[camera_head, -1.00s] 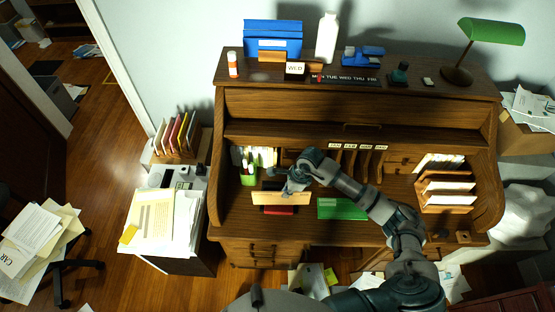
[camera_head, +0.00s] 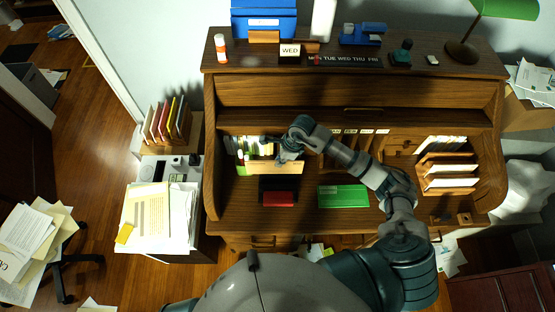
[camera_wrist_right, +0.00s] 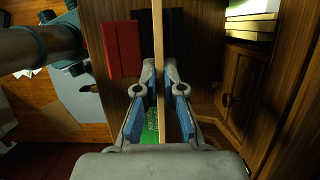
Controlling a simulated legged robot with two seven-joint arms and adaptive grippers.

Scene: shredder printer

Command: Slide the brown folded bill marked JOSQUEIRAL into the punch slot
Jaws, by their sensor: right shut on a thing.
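My right gripper (camera_head: 288,158) is shut on a flat tan-brown piece (camera_head: 284,167), which seems to be the folded bill; I cannot read its marking. In the right wrist view the piece shows edge-on (camera_wrist_right: 157,50) as a thin strip between the blue-padded fingers of the right gripper (camera_wrist_right: 158,72). It is held above the desk, behind a black and red item (camera_head: 278,199). I cannot pick out the punch slot for certain. Part of my left arm (camera_wrist_right: 35,47) shows in the right wrist view, but the state of its gripper is unclear.
A green booklet (camera_head: 343,196) lies on the desk, right of the red item. Pigeonholes (camera_head: 355,139) and bright upright papers (camera_head: 253,147) stand behind. A letter rack (camera_head: 449,182) is at the right. The roll-top's side walls bound the desk.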

